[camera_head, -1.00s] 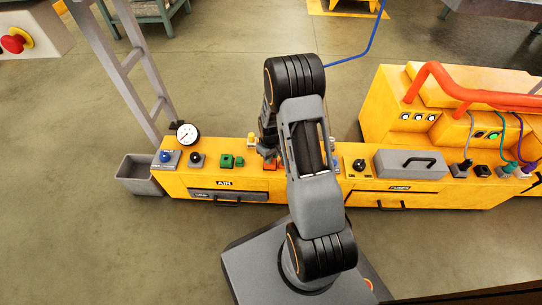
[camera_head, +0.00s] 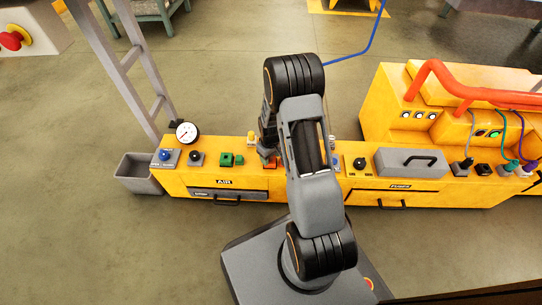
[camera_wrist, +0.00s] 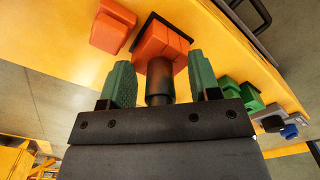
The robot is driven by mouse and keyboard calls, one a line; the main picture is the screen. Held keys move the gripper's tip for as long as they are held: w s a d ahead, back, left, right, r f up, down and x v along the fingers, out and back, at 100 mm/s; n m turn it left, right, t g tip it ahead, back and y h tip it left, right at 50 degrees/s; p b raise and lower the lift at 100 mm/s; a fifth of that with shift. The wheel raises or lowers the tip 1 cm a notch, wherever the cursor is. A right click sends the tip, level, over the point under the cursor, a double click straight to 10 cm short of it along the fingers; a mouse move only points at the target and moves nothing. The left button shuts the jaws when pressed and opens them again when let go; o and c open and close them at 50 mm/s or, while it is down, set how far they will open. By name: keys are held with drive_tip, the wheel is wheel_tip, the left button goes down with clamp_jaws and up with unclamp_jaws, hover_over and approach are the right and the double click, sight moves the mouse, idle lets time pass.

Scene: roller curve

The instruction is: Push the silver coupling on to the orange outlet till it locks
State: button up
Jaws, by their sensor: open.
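In the wrist view, the orange outlet (camera_wrist: 158,42) is a block on the yellow bench top. A dark grey cylinder (camera_wrist: 159,82), seemingly the coupling, stands in line with the outlet and appears to meet its face. I cannot tell whether it is locked. My gripper (camera_wrist: 161,82) is open, with one green finger on each side of the cylinder and a visible gap to both. In the head view, the orange outlet (camera_head: 270,164) shows only in part beside my arm. My gripper is low over it there, with its fingertips mostly hidden.
The yellow bench (camera_head: 215,178) also carries green blocks (camera_head: 231,159), a dark knob (camera_head: 196,158), a gauge (camera_head: 187,133) and a grey handled box (camera_head: 410,163). Another red-orange block (camera_wrist: 113,25) is close to the outlet. A grey bin (camera_head: 137,174) stands at the bench's left end.

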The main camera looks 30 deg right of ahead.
drive_tip(key=shift+r, duration=0.1)
wheel_tip(320, 180, up, 14)
drive_tip(key=p, duration=0.6)
drive_tip(key=shift+f, duration=0.2)
drive_tip(key=s+a+r+m+t+p, duration=0.1)
drive_tip(key=s+a+r+p, duration=0.2)
drive_tip(key=r+p, duration=0.8)
drive_tip(key=s+a+r+m+t+p, duration=0.1)
drive_tip(key=s+a+r+p, duration=0.2)
drive_tip(key=r, duration=2.2)
drive_tip(key=s+a+r+m+t+p, duration=0.1)
drive_tip(key=s+a+r+p, duration=0.2)
drive_tip(key=s+r+p, duration=0.7)
wheel_tip(320, 180, up, 9)
drive_tip(key=p, duration=0.9)
drive_tip(key=shift+a+t, duration=0.25)
drive_tip(key=shift+t, duration=0.05)
drive_tip(key=shift+c, duration=0.5)
